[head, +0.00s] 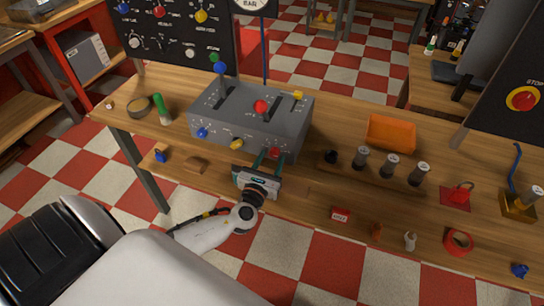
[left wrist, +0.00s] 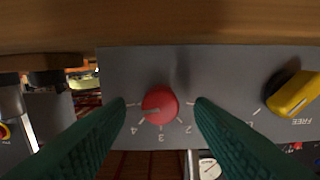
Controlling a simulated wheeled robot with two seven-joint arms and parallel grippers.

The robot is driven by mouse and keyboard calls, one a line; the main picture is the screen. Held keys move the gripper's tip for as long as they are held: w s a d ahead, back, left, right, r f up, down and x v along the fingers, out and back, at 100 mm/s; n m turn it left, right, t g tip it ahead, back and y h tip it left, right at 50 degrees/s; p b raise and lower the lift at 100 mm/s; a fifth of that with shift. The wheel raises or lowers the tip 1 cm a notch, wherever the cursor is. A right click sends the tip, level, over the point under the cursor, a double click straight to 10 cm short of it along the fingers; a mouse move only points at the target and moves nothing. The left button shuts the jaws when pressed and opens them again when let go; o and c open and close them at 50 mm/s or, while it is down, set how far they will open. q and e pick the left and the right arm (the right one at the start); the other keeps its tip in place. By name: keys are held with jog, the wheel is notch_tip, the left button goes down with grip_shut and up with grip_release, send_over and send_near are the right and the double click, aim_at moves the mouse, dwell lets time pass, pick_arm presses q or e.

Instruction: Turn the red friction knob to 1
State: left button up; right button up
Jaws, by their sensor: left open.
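The red friction knob (head: 274,152) is on the front face of the grey control box (head: 235,120), at its lower right. In the left wrist view the red knob (left wrist: 160,105) sits on the grey panel, ringed by tick marks, with 4, 3 and 2 legible. A faint pointer mark on it seems to face left, near the 4 side. My left gripper (head: 268,160) is open in front of the knob. Its green fingers (left wrist: 160,120) stand on either side of the knob, with gaps showing. My right gripper is not in view.
A yellow knob (left wrist: 293,94) is beside the red one, near the word FREE; a blue knob (head: 202,132) is farther left. Levers stand on the box top. An orange bin (head: 391,133) and several dark-capped jars (head: 390,165) stand on the wooden table to the right.

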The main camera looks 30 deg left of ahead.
pick_arm(q)
jog(key=shift+w+a, duration=0.15)
jog(key=shift+w, duration=0.5)
jog(key=c, duration=1)
jog(key=shift+f, duration=0.1)
